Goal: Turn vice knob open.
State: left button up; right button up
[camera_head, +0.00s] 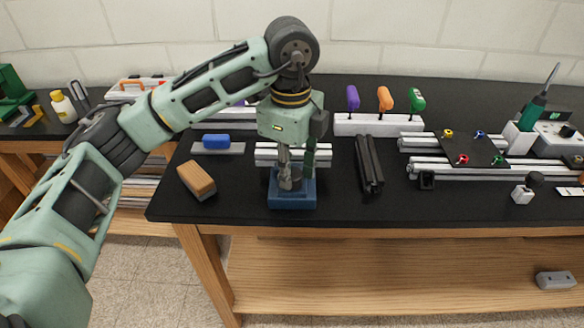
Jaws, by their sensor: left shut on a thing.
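A blue vice (292,198) stands near the front edge of the black bench. A light aluminium extrusion (262,151) lies crosswise at it, behind my gripper. My left gripper (290,180) points straight down over the vice, and its fingers are shut on the grey vice knob (290,184) at the vice's front. The fingers partly cover the knob, and the vice jaws are mostly hidden, so I cannot tell how far they are open. My right gripper is not in view.
A brown-topped brush or block (197,180) lies left of the vice, and a blue-handled item (216,141) lies behind it. Black extrusions (369,163) lie to the right. Coloured hex keys stand in a white holder (380,126) at the back. A soldering station (556,137) stands far right.

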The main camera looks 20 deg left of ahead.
pick_arm(q)
jog(key=shift+s+a, duration=0.1)
dwell(0.3)
jog(key=o, duration=0.9)
jog(key=shift+c, duration=0.2)
jog(key=shift+o, duration=0.7)
jog(key=shift+s, duration=0.2)
jog(key=shift+w+r, duration=0.1)
jog(key=shift+r, duration=0.35)
notch_tip(320, 180, up, 11)
